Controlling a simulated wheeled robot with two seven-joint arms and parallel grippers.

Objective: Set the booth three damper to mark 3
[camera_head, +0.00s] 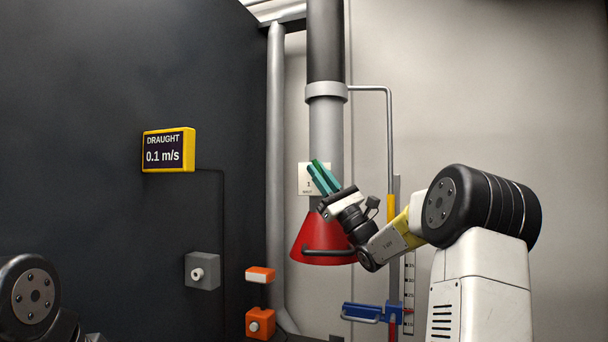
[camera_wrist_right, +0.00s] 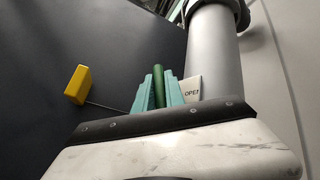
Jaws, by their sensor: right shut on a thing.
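My right gripper (camera_head: 322,178) is raised in front of the grey vertical duct (camera_head: 326,125). Its teal fingers are shut on a green bar (camera_head: 318,164), which also shows as a green rod between the fingers in the right wrist view (camera_wrist_right: 159,88). Whether the bar is the damper's handle, and what it joins, is hidden. A white plate (camera_head: 304,173) sits behind the fingers, partly covered; its small marks are too fine to read. My left gripper is out of view.
A red hood (camera_head: 313,230) with a dark handle hangs below the duct. A yellow display (camera_head: 168,150) reads DRAUGHT 0.1 m/s on the dark panel. A blue clamp (camera_head: 372,312) sits on a scaled post at lower right. Orange and grey boxes are at lower left.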

